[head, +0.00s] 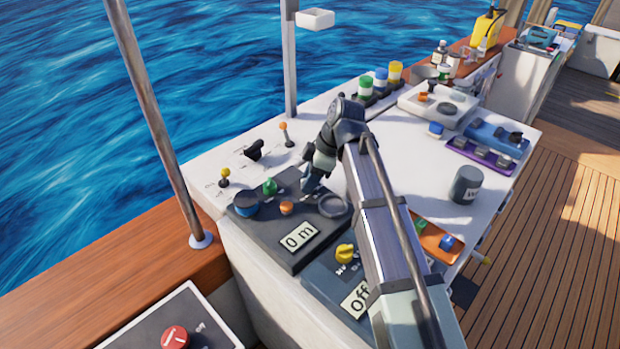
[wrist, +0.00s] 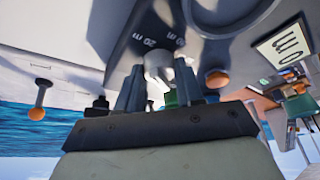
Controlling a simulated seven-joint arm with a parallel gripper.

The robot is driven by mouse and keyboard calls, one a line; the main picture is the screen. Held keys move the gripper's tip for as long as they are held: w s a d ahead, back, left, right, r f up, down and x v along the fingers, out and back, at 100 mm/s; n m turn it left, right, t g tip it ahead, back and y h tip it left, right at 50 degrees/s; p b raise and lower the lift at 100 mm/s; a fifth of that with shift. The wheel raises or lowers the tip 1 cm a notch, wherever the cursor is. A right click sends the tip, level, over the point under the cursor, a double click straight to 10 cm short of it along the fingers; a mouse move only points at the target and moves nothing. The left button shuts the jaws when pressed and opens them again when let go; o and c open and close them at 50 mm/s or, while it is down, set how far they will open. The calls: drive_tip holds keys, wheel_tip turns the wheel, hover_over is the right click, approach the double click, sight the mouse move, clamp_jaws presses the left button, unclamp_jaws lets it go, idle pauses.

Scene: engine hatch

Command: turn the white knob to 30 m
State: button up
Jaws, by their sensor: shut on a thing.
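The white knob (wrist: 158,62) shows in the wrist view between the two fingers of my gripper (wrist: 160,76), which is shut on it. The markings "20 m" (wrist: 151,36) and "10 m" (wrist: 174,31) are on the dark panel beyond the knob. In the head view my gripper (head: 311,184) points down at the back right part of the dark panel (head: 265,243) and hides the knob. The display (head: 299,237) on that panel reads "0 m". The knob's pointer cannot be made out.
A blue knob (head: 246,204), a green knob (head: 270,186), an orange knob (head: 286,208) and a grey ring (head: 333,206) are on the same panel. The panel in front has a yellow knob (head: 345,254) and an "Off" display (head: 360,299). A dark jar (head: 466,184) stands to the right.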

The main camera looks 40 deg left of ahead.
drive_tip(key=m+t, duration=0.1)
drive_tip(key=m, duration=0.1)
drive_tip(key=m+y, duration=0.1)
drive_tip(key=m, duration=0.2)
drive_tip(key=shift+s+d+t, duration=0.15)
drive_tip(key=shift+s+t, duration=0.05)
drive_tip(key=shift+t, duration=0.2)
drive_tip(key=m+t, duration=0.1)
drive_tip(key=m, duration=0.2)
drive_tip(key=m+t, duration=0.1)
drive_tip(key=m, duration=0.2)
drive_tip(key=shift+m, duration=0.3)
drive_tip(key=o, duration=1)
drive_tip(key=shift+s, duration=0.1)
drive_tip(key=shift+r, duration=0.15)
drive_tip(key=v, duration=1.3)
drive_tip(key=shift+s+d+r, duration=0.15)
drive_tip(key=shift+s+r, duration=0.05)
